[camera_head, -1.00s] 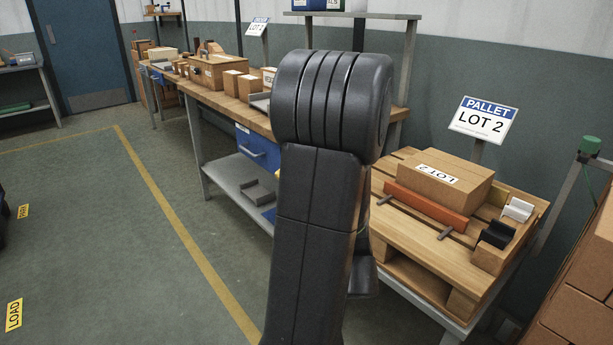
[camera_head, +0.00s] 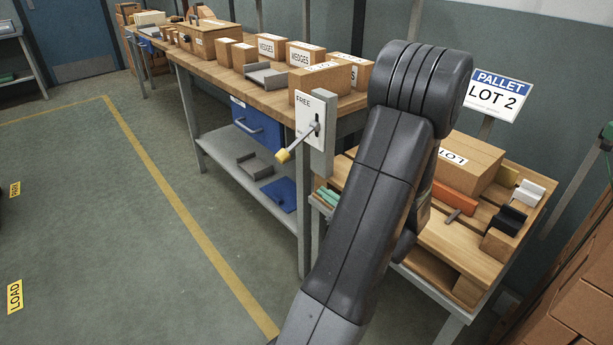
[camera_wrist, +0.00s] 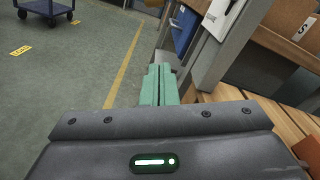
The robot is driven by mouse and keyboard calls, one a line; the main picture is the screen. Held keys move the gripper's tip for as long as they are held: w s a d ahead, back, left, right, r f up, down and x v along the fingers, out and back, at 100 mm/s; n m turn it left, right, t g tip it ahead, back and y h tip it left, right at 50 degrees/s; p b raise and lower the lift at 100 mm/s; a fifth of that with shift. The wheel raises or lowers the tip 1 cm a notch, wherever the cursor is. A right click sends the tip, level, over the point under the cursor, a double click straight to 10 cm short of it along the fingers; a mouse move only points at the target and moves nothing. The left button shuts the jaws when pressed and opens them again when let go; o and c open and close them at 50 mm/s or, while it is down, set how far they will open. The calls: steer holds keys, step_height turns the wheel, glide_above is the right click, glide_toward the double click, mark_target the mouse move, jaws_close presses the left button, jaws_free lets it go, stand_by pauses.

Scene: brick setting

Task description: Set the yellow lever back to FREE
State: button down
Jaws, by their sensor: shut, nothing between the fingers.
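The yellow-knobbed lever (camera_head: 283,155) is on a white plate (camera_head: 308,108) fixed to a grey post at the bench's end. FREE is printed at the plate's upper part. The lever slants down and left, its knob well below that word. The plate shows partly at the top of the wrist view (camera_wrist: 221,16); the yellow knob does not show there. My gripper's green fingers (camera_wrist: 160,85) are shut together and empty. In the head view they show (camera_head: 328,196) below and right of the knob, apart from it, partly hidden by my arm.
The workbench (camera_head: 221,76) carries several cardboard boxes and a grey tray. A blue drawer (camera_head: 258,128) hangs under its top. A wooden pallet (camera_head: 443,260) with a LOT 2 box stands right of my arm. The floor at left is open, marked by a yellow line.

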mark_target(295, 142)
steer(key=w+a+r, duration=0.3)
steer(key=w+a, duration=0.4)
steer(key=shift+w+a+r, duration=0.15)
steer(key=shift+w+a, duration=0.2)
stand_by(0.4)
